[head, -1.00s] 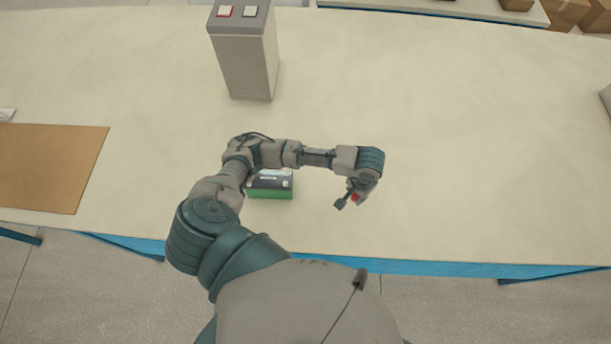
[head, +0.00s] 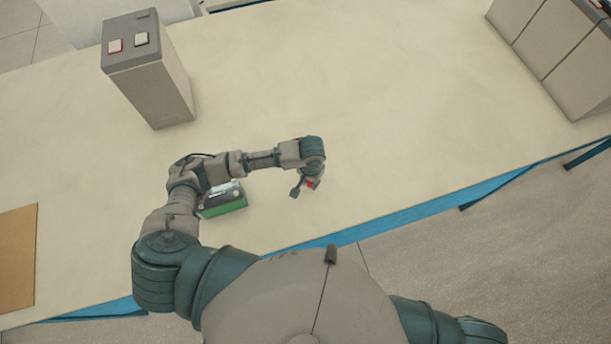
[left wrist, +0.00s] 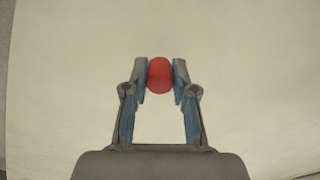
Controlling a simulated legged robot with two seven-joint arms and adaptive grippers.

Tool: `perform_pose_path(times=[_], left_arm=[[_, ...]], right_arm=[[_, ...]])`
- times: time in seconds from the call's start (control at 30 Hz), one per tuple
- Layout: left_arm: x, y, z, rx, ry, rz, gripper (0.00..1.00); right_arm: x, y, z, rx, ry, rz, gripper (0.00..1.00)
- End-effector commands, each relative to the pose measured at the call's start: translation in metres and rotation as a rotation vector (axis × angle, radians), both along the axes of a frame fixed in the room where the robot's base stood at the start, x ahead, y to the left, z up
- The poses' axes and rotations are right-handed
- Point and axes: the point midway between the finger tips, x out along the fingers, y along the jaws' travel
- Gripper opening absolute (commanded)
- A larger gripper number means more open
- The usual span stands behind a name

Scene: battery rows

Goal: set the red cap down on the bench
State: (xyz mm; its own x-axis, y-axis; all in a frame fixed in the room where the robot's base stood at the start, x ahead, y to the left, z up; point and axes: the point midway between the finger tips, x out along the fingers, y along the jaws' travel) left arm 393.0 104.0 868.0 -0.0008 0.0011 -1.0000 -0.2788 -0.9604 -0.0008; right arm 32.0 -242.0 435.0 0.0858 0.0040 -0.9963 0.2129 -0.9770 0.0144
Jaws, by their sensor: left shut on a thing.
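The red cap (left wrist: 159,75) is a small rounded red piece between the two fingertips of my left gripper (left wrist: 160,82) in the left wrist view. Both fingers press on its sides. In the head view the left gripper (head: 306,187) is over the bench, and a bit of the red cap (head: 311,184) shows by the fingers. The cream bench (head: 390,110) lies under it. I cannot tell how high the cap is above the bench. My right gripper is not in view.
A green and dark battery (head: 225,203) stands on the bench, partly hidden behind my left arm. A grey box with two buttons (head: 150,75) stands at the back left. Grey bins (head: 560,55) stand at the far right. A brown mat (head: 17,255) lies at left.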

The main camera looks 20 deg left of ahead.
Motion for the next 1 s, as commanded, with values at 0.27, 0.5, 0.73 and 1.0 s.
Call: perform_pose_path(times=[0.27, 0.5, 0.73, 1.0], left_arm=[[0.028, 0.021, -0.005, -0.001, -0.001, 0.0, 0.0], [0.028, 0.021, -0.035, 0.0, 0.001, 0.001, 0.0], [0.028, 0.021, -0.039, -0.001, -0.002, 0.0, 0.0], [0.028, 0.021, -0.039, -0.001, -0.001, 0.0, 0.52]], right_arm=[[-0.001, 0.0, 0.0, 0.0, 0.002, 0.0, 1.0], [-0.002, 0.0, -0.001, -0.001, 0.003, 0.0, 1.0], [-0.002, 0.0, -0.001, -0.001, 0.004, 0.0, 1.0], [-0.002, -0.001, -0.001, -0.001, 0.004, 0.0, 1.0]])
